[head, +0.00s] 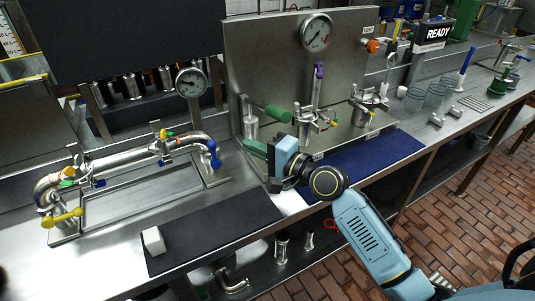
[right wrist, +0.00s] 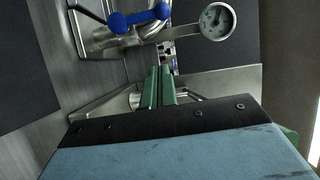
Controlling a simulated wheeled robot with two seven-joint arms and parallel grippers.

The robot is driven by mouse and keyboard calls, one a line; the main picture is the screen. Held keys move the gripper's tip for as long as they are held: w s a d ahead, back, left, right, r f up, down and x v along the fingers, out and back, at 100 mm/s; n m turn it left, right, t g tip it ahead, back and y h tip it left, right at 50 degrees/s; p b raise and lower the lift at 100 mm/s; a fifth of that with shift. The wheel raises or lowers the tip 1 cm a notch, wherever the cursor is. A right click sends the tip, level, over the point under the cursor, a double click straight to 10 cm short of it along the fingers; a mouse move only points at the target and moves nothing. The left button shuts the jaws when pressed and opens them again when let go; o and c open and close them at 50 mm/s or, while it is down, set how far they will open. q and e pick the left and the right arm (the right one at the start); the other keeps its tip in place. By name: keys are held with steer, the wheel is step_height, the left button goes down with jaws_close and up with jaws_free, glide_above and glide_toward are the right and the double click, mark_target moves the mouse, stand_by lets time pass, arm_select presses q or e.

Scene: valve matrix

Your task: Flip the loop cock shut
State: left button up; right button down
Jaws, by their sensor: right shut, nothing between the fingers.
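A steel pipe loop (head: 120,160) stands on a frame at the left of the bench. It has a blue handle (head: 213,155) at its right end and a yellow handle (head: 62,217) at its left end. I cannot tell which is the loop cock. My right gripper (head: 252,148) has green fingers pointing left, to the right of the blue handle and apart from it. In the right wrist view the fingers (right wrist: 159,86) are together and empty, with the blue handle (right wrist: 140,18) beyond them. My left gripper is not in view.
A gauge (head: 191,82) stands behind the loop. A steel panel (head: 260,70) with another gauge (head: 317,32), a green handle (head: 278,114) and a purple-topped valve (head: 319,72) rises behind my right gripper. A dark mat (head: 215,230) and a white block (head: 153,241) lie in front.

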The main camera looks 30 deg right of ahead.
mark_target(214, 155)
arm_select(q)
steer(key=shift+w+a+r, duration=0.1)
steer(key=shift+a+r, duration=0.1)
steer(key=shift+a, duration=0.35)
arm_select(e)
steer(key=a, duration=0.1)
steer(key=w+a, duration=0.1)
steer(key=a, duration=0.3)
steer(key=shift+w+a+f, duration=0.1)
steer(key=shift+w+a, duration=0.1)
steer(key=shift+w, duration=0.2)
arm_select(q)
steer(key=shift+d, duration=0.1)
